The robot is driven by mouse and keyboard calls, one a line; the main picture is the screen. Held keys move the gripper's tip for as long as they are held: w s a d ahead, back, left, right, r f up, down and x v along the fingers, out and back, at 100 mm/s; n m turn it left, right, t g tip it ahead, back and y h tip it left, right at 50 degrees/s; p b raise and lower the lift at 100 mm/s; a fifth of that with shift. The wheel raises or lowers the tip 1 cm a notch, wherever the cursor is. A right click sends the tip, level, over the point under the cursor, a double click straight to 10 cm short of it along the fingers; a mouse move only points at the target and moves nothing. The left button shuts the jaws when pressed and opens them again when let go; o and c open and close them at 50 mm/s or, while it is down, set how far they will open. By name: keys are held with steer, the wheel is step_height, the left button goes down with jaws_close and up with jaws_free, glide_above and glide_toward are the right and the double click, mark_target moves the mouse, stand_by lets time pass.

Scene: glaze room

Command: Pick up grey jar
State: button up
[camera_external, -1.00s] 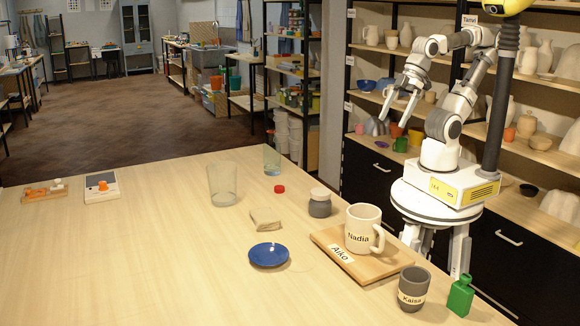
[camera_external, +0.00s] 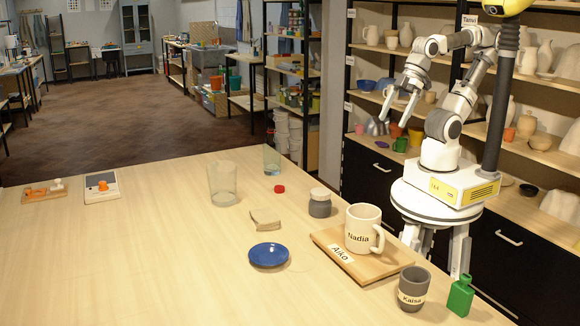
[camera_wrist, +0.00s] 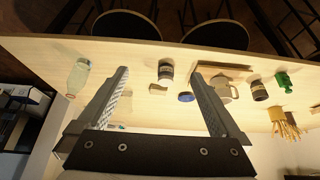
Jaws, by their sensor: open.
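The grey jar (camera_external: 320,204), small and dark with a pale lid, stands upright on the table, right of the middle. In the wrist view the grey jar (camera_wrist: 166,72) appears between my finger tips, farther off and untouched. My gripper (camera_external: 397,106) is open and empty, held up in the air beyond the table's right edge, clear of the jar. Both fingers spread wide in the wrist view.
Near the jar are a brown piece (camera_external: 265,222), a blue plate (camera_external: 268,255), a red cap (camera_external: 279,189) and a clear glass (camera_external: 222,184). A board (camera_external: 375,264) bears a mug (camera_external: 362,229). A grey cup (camera_external: 413,288) and green bottle (camera_external: 461,296) stand at front right. The left table is mostly clear.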

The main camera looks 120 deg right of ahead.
steer(key=m+t+y+b, duration=0.5)
steer(key=m+y+b, duration=0.3)
steer(key=m, duration=2)
glide_toward(318, 200)
steer(key=w+a+f, duration=0.2)
steer(key=shift+w+f+y+b, duration=0.2)
steer(key=shift+f+y+b, duration=0.1)
steer(key=shift+b, duration=0.1)
steer(key=shift+w+d+b+x, duration=0.1)
steer(key=shift+b+x, duration=0.15)
steer(key=shift+x, duration=1.3)
steer(key=shift+w+d+b+x, duration=0.1)
steer(key=shift+b+x, duration=0.1)
steer(key=shift+x, duration=1.35)
steer(key=shift+r, duration=0.15)
jaws_close()
